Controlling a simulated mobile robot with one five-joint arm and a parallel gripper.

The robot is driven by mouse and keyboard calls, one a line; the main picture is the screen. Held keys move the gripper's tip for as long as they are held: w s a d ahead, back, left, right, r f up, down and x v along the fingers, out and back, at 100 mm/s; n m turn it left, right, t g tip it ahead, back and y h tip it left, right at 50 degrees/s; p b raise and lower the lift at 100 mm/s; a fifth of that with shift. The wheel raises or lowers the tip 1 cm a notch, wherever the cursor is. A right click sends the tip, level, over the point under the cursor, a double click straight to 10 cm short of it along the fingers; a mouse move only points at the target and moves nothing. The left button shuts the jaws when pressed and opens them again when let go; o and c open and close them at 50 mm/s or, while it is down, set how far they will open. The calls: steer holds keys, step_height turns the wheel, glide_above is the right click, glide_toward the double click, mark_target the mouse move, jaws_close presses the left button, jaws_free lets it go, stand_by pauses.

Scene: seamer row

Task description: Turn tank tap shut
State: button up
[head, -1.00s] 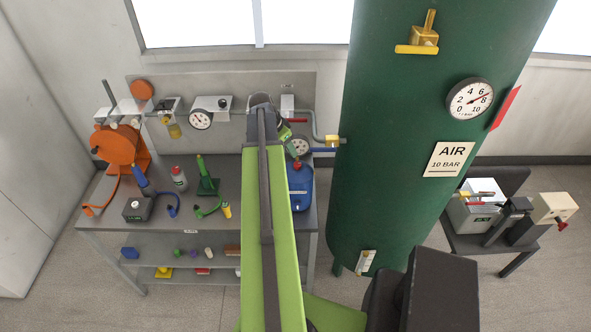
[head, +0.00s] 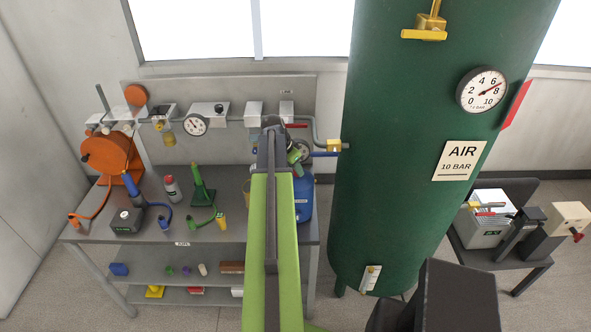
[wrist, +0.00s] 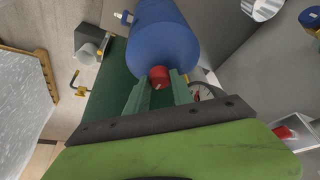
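The green air tank (head: 400,200) stands right of my arm. A yellow tap (head: 427,28) with a crosswise yellow bar is high on its front. My gripper (head: 299,157) is left of and slightly below that valve, clear of the high tap. In the wrist view my gripper's green fingers (wrist: 159,92) are apart. A blue container (wrist: 165,40) with a red cap (wrist: 159,77) shows beyond them; I see no grip on it.
The grey bench (head: 150,232) holds an orange reel (head: 108,155), a green stand (head: 201,188) and small tools. A pressure gauge (head: 482,90) and an AIR sign (head: 459,160) are on the tank. A side table with boxes (head: 486,225) stands right.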

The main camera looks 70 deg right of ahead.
jaws_close()
steer(key=shift+a, duration=0.1)
steer(key=n, duration=0.2)
steer(key=n+t, duration=0.2)
steer(key=n, duration=0.1)
steer(key=shift+s+n+h, duration=0.25)
steer(key=shift+n+h, duration=0.05)
steer(key=n+t, duration=0.1)
steer(key=n, duration=0.2)
steer(key=n+t, duration=0.1)
steer(key=n, duration=0.2)
steer(key=shift+s, duration=0.2)
stand_by(0.4)
steer(key=o, duration=0.6)
jaws_free()
